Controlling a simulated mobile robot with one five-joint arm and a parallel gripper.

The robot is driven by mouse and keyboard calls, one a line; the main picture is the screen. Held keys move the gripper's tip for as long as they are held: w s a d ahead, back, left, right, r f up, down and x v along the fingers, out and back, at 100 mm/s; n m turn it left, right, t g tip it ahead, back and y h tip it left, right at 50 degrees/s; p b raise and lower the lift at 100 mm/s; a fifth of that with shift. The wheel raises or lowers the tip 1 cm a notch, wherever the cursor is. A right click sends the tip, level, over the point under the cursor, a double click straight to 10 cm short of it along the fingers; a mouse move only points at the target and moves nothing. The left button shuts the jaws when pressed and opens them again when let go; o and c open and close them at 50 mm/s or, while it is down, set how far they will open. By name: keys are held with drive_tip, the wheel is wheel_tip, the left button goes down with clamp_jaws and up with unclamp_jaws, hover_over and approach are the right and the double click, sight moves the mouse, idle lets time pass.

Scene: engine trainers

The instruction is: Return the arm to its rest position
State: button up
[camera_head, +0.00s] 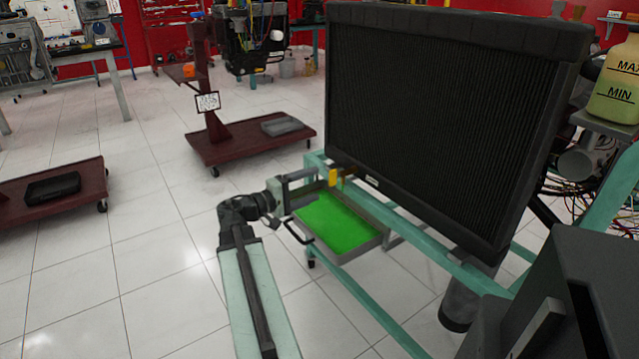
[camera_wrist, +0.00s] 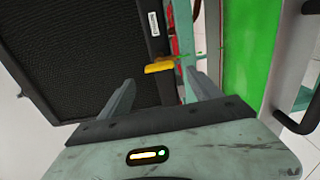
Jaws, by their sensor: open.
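My gripper (camera_head: 314,185) is at the end of my outstretched arm, left of the big black radiator (camera_head: 440,110) and beside the teal frame (camera_head: 375,240). In the wrist view my gripper (camera_wrist: 160,78) has its two fingers apart with nothing held between them. A yellow tap-like part (camera_wrist: 160,67) on the radiator's lower edge lies beyond the fingertips; it also shows in the head view (camera_head: 334,175). Whether a finger touches it, I cannot tell.
A grey tray (camera_head: 362,247) of bright green liquid sits below and beside my gripper, with a dark handle. A yellowish MAX/MIN tank (camera_head: 616,85) stands at right. Dark red wheeled stands (camera_head: 240,145) are further back.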

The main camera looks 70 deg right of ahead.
idle(0.4)
drive_tip(key=w+a+r+n+t+h+p, duration=0.1)
drive_tip(key=w+a+n+t, duration=0.1)
drive_tip(key=w+a, duration=0.4)
drive_tip(key=w+a+n+t+h+p, duration=0.1)
drive_tip(key=w+a+t, duration=0.2)
drive_tip(key=w, duration=0.6)
drive_tip(key=w+a+f+n+t+y+p, duration=0.1)
drive_tip(key=w+a+f+t+y+p, duration=0.2)
drive_tip(key=w+a, duration=0.65)
drive_tip(key=w+a+f+n+t+y, duration=0.1)
drive_tip(key=w+a+f+y, duration=0.3)
drive_tip(key=a, duration=0.6)
drive_tip(key=a+f+n+t+y, duration=0.1)
drive_tip(key=a+f+t, duration=0.1)
drive_tip(key=a+f, duration=0.6)
drive_tip(key=s+a+f+g+y, duration=0.15)
drive_tip(key=a+y, duration=0.25)
drive_tip(key=a, duration=0.7)
drive_tip(key=a+f+t+y, duration=0.1)
drive_tip(key=a+f+y, duration=0.25)
drive_tip(key=a, duration=0.85)
wheel_tip(320, 180, up, 39)
drive_tip(key=y+p, duration=0.1)
drive_tip(key=p, duration=3.7)
drive_tip(key=shift+s+a+f+g, duration=0.2)
drive_tip(key=shift+s+a+g, duration=0.1)
drive_tip(key=shift+a+g, duration=0.1)
